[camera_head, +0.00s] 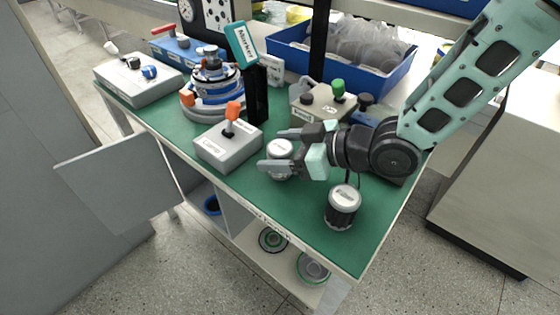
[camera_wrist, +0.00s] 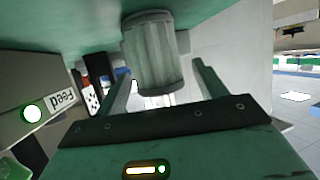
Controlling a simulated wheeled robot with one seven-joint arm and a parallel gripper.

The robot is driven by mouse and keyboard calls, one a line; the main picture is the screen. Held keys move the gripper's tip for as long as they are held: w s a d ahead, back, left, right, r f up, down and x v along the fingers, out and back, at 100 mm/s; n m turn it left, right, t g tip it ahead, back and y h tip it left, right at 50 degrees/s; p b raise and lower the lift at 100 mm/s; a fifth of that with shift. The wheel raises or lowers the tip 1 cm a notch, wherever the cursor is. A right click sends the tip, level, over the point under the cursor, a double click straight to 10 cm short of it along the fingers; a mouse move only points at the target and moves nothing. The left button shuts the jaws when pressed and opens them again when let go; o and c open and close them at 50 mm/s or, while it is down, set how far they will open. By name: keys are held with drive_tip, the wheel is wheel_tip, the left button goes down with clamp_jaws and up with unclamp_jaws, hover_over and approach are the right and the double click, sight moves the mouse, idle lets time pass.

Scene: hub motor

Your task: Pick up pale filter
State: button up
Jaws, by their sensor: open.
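The pale filter (camera_head: 279,147) is a short light-grey cylinder with a white top, standing on the green tabletop near the front edge. In the wrist view the pale filter (camera_wrist: 153,52) shows ribbed sides and appears upside down. My gripper (camera_head: 275,151) is open, with one finger on each side of the filter in the head view. In the wrist view my gripper (camera_wrist: 163,72) has visible gaps between both fingers and the filter. The fingers partly hide the filter in the head view.
A grey control box with an orange lever (camera_head: 229,145) stands just left of the filter. Another box with a green knob (camera_head: 325,104) is behind my gripper. A blue bin (camera_head: 390,81) holds clear parts. The green tabletop (camera_head: 300,215) is bare near the front.

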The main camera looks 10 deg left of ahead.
drive_tip(key=shift+x, duration=1.15)
drive_tip(key=c, duration=1.1)
drive_tip(key=shift+r, duration=0.1)
